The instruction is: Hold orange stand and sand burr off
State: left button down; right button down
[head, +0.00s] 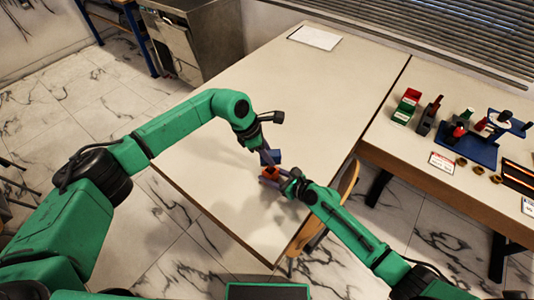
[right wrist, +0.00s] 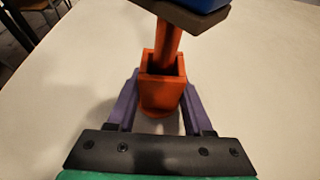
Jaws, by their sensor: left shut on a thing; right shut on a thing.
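The orange stand (head: 269,174) is upright on the table near its front corner. In the right wrist view the stand (right wrist: 162,97) shows a hollow, open-topped box part with a taller post behind it. My right gripper (head: 281,178) is shut on the stand, with a purple finger on either side of the box part. My left gripper (head: 267,156) is shut on a blue block with a dark underside (head: 275,157). The block (right wrist: 197,8) is above the post's top in the right wrist view; I cannot tell whether they touch. No burr can be made out.
The pale table (head: 320,110) is mostly bare, with a white sheet (head: 314,38) at its far end. A side bench on the right carries red and green bins (head: 405,106), a blue fixture (head: 470,146) and several small brass rings. A wooden chair (head: 347,182) stands by the table's right edge.

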pick_arm(q)
jog(key=shift+w+d+r, duration=0.15)
jog(key=shift+d+r, duration=0.35)
jog(key=shift+r, duration=0.25)
jog(key=shift+w+d+r, duration=0.1)
jog(key=shift+d+r, duration=0.4)
jog(key=shift+r, duration=0.3)
jog(key=shift+w+d+r, duration=0.15)
jog(key=shift+d+r, duration=0.35)
jog(key=shift+r, duration=0.25)
pick_arm(e)
jog(key=shift+w+f, duration=0.1)
jog(key=shift+c, duration=1.1)
grip_release()
jog(key=v, duration=1.2)
jog(key=shift+w, duration=0.1)
